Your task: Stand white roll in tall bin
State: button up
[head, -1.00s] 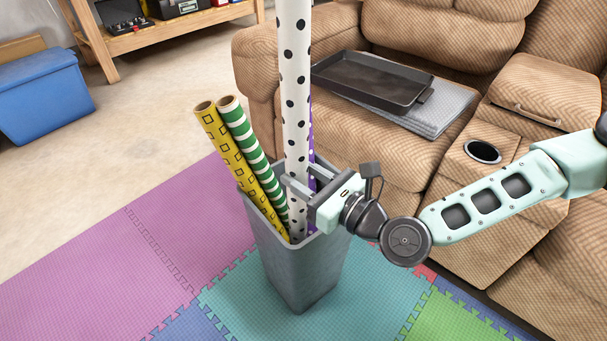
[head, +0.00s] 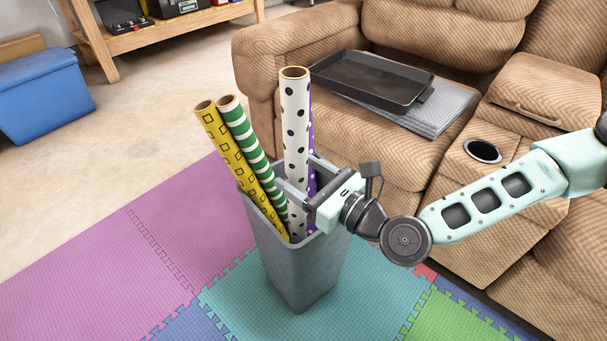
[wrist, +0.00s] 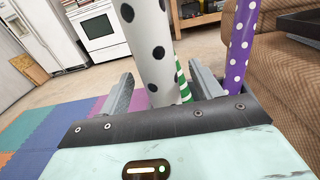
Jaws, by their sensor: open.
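The white roll with black dots (head: 296,120) stands nearly upright in the tall grey bin (head: 297,270), its top end well above the rim. It also shows in the wrist view (wrist: 150,40), between the fingers. My gripper (head: 287,190) is at the bin's rim, open, with its fingers either side of the roll and the roll not clamped. In the wrist view my gripper's two fingers (wrist: 158,85) stand apart, with a gap beside the roll. The roll's lower end is hidden inside the bin.
A yellow roll (head: 235,160) and a green striped roll (head: 248,145) lean left in the bin. A purple dotted roll (head: 312,180) stands behind the white one. A brown recliner (head: 410,130) with a dark tray (head: 372,80) is close on the right. The mat at left is clear.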

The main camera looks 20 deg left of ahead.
dwell(0.4)
jog(key=p+v, duration=0.3)
jog(key=v, duration=1.4)
jog(key=shift+d+p, duration=0.2)
jog(key=shift+p, duration=0.2)
jog(key=shift+s+f, duration=0.15)
